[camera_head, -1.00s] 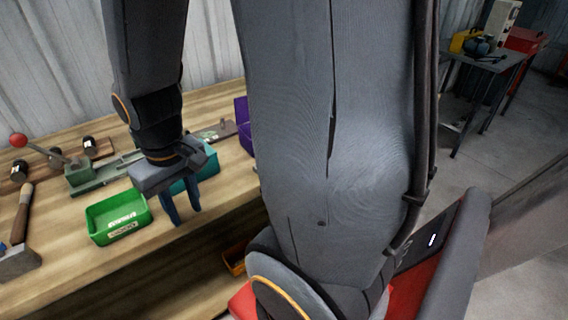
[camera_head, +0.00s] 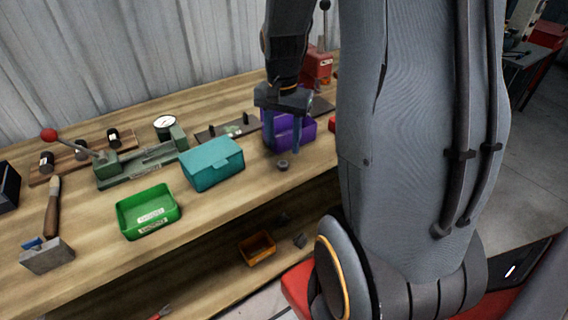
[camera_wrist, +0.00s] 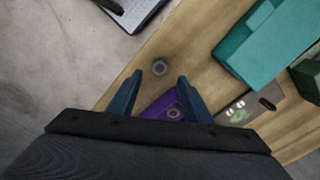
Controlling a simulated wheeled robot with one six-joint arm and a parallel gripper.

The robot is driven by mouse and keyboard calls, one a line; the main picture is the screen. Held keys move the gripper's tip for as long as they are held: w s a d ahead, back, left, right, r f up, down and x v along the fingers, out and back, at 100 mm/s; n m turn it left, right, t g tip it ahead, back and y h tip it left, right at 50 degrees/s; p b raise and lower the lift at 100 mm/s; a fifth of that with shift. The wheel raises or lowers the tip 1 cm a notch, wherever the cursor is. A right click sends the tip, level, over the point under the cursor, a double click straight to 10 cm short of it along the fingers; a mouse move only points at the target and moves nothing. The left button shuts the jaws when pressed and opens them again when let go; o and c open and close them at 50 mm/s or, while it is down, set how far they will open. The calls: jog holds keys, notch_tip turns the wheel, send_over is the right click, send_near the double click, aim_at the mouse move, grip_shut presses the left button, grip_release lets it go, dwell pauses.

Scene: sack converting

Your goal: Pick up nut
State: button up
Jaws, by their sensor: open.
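A small dark nut (camera_head: 282,164) lies on the wooden bench, just in front of the purple bin (camera_head: 309,131). In the wrist view the nut (camera_wrist: 159,67) shows as a grey ring on the wood, between and slightly beyond the fingertips. My gripper (camera_head: 282,149) points down with its blue fingers apart, above the nut and overlapping the purple bin in the picture. In the wrist view my gripper (camera_wrist: 160,76) is open with nothing held. A second ring-like piece (camera_wrist: 174,113) shows at the purple bin (camera_wrist: 152,107) between the fingers.
A teal box (camera_head: 212,165) and a green bin (camera_head: 148,212) stand to the left along the bench. Behind them is a green lever press (camera_head: 140,165). An orange bin (camera_head: 257,248) sits lower down. Bare wood lies around the nut.

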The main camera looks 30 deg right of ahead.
aim_at(283, 163)
jog(key=shift+s+f+p, duration=0.1)
jog(key=shift+f+p, duration=0.75)
jog(key=shift+f, duration=2.35)
grip_shut()
jog(key=shift+r, duration=0.15)
